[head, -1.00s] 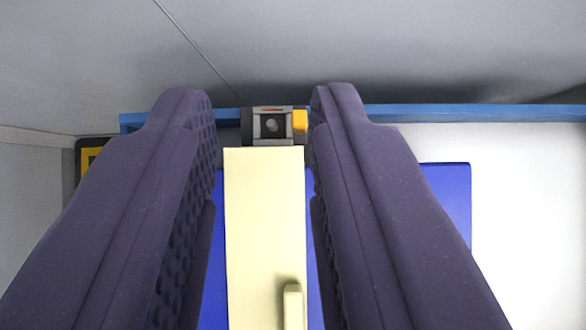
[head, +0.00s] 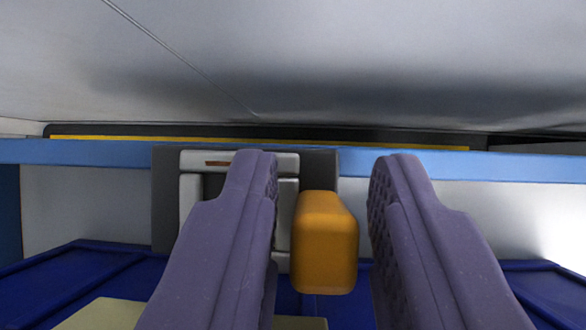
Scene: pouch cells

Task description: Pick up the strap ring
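My gripper (head: 323,170) is open, with its two purple padded fingers reaching forward. A rounded orange block (head: 325,240) shows between the fingers, with a narrow gap on each side; I see no clear contact. It is in front of a grey and black unit (head: 168,205) whose middle is partly hidden by the left finger. No open ring shape shows, so I cannot tell whether the orange block is the strap ring or part of it.
A light blue rail (head: 80,152) crosses behind the fingers, with a black and yellow strip (head: 240,138) beyond it. A blue surface (head: 60,270) lies below. A cream slab (head: 98,315) shows at the bottom, partly behind the left finger. A grey wall rises behind.

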